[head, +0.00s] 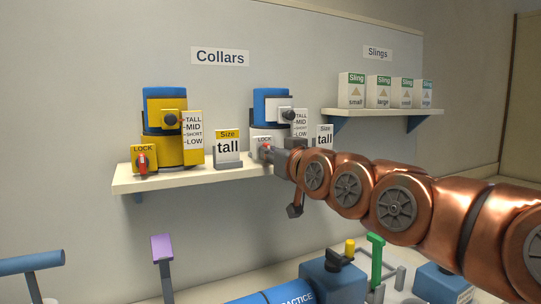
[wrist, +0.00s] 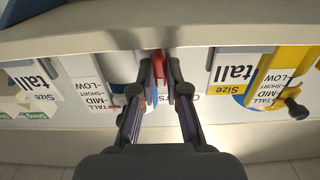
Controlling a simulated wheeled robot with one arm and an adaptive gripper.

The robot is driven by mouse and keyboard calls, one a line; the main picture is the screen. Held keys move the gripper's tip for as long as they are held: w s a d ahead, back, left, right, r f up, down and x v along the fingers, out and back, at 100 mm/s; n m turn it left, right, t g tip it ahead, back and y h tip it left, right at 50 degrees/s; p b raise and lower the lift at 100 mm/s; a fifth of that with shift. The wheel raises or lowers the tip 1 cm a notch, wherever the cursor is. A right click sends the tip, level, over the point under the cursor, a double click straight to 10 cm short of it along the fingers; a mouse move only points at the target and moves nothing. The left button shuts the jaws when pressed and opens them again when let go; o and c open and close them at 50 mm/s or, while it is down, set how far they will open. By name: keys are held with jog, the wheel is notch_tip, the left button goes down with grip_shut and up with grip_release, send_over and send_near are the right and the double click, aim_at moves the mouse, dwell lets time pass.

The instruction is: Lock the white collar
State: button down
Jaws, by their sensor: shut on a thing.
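The white collar (head: 262,134) stands on the shelf under the sign "Collars", with a blue upper part and a TALL-to-LOW scale at its right. Its LOCK plate (head: 256,153) is at its lower left, and a bit of its red lever (head: 265,147) shows beside my gripper (head: 274,156). In the wrist view, my gripper (wrist: 159,62) is shut on the red lever (wrist: 161,66), which shows between the fingertips. The lever's exact angle is hidden by the fingers.
A yellow collar (head: 172,151) with its own red lock lever stands to the left on the shelf (head: 125,184). "Size tall" cards (head: 228,142) stand beside the collars. A sling shelf (head: 370,111) is at right. Blue and purple equipment lies below.

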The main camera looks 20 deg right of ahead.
jog(key=c, duration=1.5)
grip_release()
jog(key=shift+o, duration=0.2)
jog(key=s+d, duration=0.2)
jog(key=s, duration=0.9)
jog(key=shift+s+d, duration=0.15)
jog(key=shift+s, duration=0.25)
